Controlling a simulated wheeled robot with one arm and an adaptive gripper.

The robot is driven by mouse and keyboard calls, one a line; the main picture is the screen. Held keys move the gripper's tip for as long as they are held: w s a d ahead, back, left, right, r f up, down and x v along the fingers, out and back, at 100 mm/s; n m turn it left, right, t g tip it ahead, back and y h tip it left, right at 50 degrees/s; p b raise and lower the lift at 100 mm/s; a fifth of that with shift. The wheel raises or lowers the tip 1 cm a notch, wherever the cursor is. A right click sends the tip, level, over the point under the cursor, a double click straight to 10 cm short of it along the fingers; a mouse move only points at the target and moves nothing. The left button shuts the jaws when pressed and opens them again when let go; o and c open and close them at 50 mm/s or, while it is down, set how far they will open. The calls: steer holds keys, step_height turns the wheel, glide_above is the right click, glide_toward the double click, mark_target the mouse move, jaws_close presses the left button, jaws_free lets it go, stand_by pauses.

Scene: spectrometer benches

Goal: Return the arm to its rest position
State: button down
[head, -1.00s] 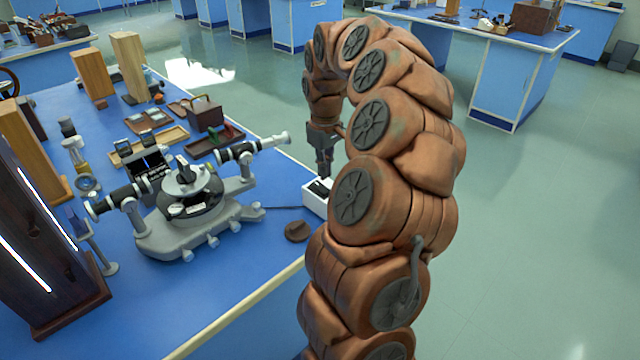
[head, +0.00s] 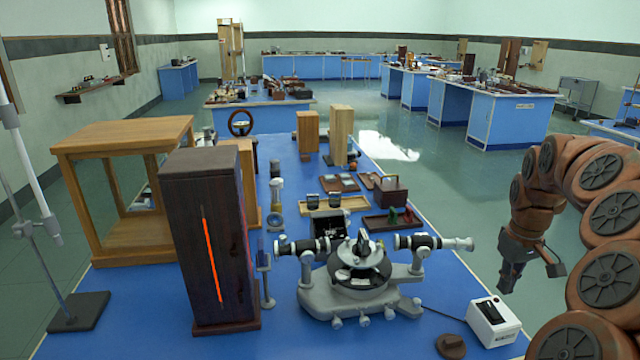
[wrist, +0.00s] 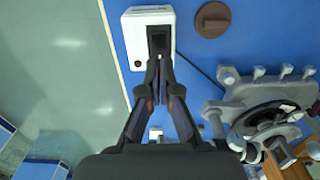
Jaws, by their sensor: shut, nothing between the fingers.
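My arm (head: 608,215) curves in from the right edge of the head view. My gripper (head: 530,275) hangs from it, pointing down, to the right of and above the white switch box (head: 493,322), apart from the bench. In the wrist view the fingers (wrist: 158,76) come together at the tips with nothing between them. They overlap the black switch of the white box (wrist: 138,60) in that picture, with a gap in height that I cannot judge there.
The spectrometer (head: 360,280) stands on the blue bench (head: 400,342) left of the box. A dark lamp housing (head: 178,260) shows a glowing orange-red slit. A brown round knob (head: 450,346) lies near the front edge. Open floor (head: 460,220) lies right of the bench.

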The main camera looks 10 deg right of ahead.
steer(key=s+a+r+n+p, duration=0.1)
steer(key=s+a+r, duration=0.15)
steer(key=a, duration=0.85)
steer(key=s+a+r+n+p, duration=0.1)
steer(key=s+a+r, duration=0.15)
steer(key=a, duration=0.75)
steer(key=s+a+f+m+g+p, duration=0.1)
steer(key=s+a, duration=0.4)
steer(key=s, duration=0.4)
steer(key=s+a+f+p, duration=0.1)
steer(key=s+a+f, duration=0.1)
steer(key=s+a, duration=0.4)
steer(key=s, duration=0.3)
steer(key=shift+s+a+f+m+g, duration=0.15)
steer(key=shift+s+m+g, duration=0.2)
steer(key=shift+m+g, duration=0.05)
